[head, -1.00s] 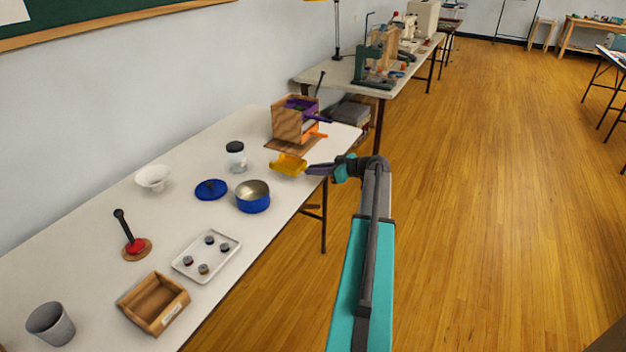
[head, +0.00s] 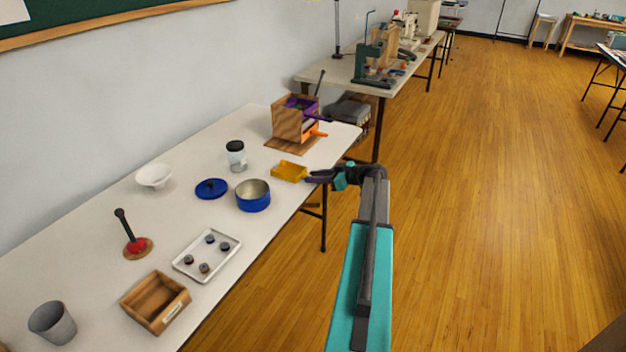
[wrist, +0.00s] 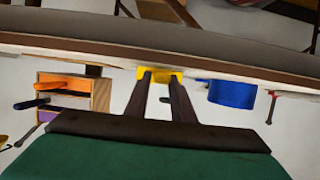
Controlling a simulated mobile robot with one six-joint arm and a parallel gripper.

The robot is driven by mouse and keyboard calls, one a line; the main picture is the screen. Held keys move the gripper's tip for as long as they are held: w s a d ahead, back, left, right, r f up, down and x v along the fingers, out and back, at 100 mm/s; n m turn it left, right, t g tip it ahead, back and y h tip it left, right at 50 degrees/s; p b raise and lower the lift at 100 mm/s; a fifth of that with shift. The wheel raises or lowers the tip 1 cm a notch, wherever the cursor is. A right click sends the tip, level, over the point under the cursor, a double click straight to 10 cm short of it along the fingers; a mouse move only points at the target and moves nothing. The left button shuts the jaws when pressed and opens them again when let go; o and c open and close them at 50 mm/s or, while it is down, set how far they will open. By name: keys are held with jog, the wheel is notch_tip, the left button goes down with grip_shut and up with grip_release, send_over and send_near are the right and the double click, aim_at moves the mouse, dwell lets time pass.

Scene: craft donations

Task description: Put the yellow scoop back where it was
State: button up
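The yellow scoop (head: 289,171) is at the front edge of the white table, just past the fingertips of my gripper (head: 312,177). In the wrist view the yellow scoop (wrist: 160,72) shows at and between the tips of my two dark fingers (wrist: 161,80), which are closed on it. I cannot tell whether it touches the table. Behind it stands a wooden box (head: 285,122) on a brown base, with a purple piece (head: 301,101) on top and an orange piece (head: 316,132) sticking out low. The box (wrist: 100,95) appears at left in the wrist view.
A blue pot (head: 253,204), blue lid (head: 211,189) and lidded jar (head: 236,157) stand left of the scoop. A white bowl (head: 154,176), white tray (head: 190,270), wooden bin (head: 140,305) and grey cup (head: 52,322) are farther left. Bare tabletop lies between jar and box.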

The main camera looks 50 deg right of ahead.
jog(key=shift+o, duration=1)
jog(key=shift+r, duration=0.1)
jog(key=b+v, duration=0.1)
jog(key=v, duration=1.1)
jog(key=shift+b, duration=0.3)
